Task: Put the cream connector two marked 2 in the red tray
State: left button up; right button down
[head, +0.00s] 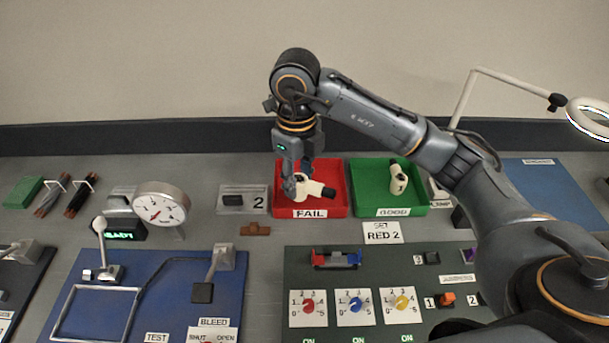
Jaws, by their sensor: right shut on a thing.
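My right gripper (296,184) points down at the red tray (337,176), labelled FAIL, and is shut on a cream connector (318,189) with a dark end. The connector is within the tray's outline, near its front wall; I cannot tell whether it touches the floor. The gripper hides part of it, and no number can be read on it. Another cream connector (398,181) lies in the green tray (365,187), labelled GOOD. My left gripper is not in view.
A round gauge (160,208) and a blue panel (190,285) with levers are further left. A dark panel with knobs (355,305) lies in front. A lamp (588,118) overhangs the right side.

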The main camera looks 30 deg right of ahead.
jog(key=w+d+f+p, duration=0.1)
jog(key=w+d+f, duration=0.1)
jog(key=w+d+f+p, duration=0.1)
jog(key=w+d+f, duration=0.1)
jog(key=w+f, duration=0.1)
jog(key=w+d+f+p, duration=0.1)
jog(key=w+d+f, duration=0.1)
jog(key=w, duration=0.1)
jog(key=shift+w+d+f, duration=0.15)
jog(key=shift+d+f, duration=0.2)
jog(key=shift+f, duration=0.05)
jog(key=shift+w+d+f, duration=0.1)
jog(key=shift+f, duration=0.1)
notch_tip(320, 180, down, 3)
jog(key=shift+w+d+r+p, duration=0.1)
jog(key=shift+w+d+p, duration=0.05)
jog(key=shift+p, duration=0.9)
jog(key=shift+f, duration=0.35)
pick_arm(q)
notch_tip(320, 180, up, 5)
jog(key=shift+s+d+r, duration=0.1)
pick_arm(e)
jog(key=shift+f, duration=0.1)
